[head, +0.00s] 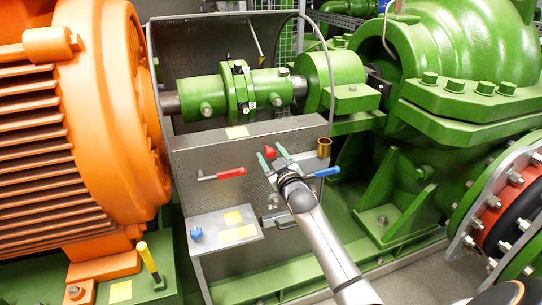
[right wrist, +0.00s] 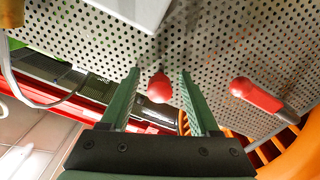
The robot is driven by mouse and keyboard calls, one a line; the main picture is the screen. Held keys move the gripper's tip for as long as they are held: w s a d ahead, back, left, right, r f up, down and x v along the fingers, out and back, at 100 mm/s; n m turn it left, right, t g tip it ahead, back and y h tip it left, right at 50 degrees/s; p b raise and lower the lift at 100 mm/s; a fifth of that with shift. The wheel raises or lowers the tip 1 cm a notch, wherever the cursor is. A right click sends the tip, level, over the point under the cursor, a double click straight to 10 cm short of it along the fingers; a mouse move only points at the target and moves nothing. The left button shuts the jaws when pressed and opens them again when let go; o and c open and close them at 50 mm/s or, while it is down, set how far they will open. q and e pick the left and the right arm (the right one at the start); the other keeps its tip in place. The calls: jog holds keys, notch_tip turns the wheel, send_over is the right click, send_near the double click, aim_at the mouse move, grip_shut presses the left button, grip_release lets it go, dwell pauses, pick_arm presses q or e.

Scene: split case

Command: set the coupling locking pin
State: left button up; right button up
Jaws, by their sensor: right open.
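The green shaft coupling (head: 238,92) lies between the orange motor and the green pump, with a dark band and a small tag at its middle. A red rounded knob (head: 270,152), probably the head of the locking pin, stands at the perforated metal panel below the coupling. My right gripper (head: 273,157) is open at this knob. In the right wrist view, the red knob (right wrist: 160,88) lies between the two green fingers (right wrist: 158,95), with a gap on each side. The pin's shank is hidden. My left gripper is out of view.
The perforated guard panel (head: 205,160) carries a red-handled tool (head: 222,174) on the left and a blue-handled one (head: 326,172) on the right. A brass bushing (head: 324,147) sits near the panel's right edge. The orange motor (head: 110,120) and green pump (head: 450,50) bound the space.

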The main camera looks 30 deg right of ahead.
grip_shut()
dwell(0.5)
dwell(1.0)
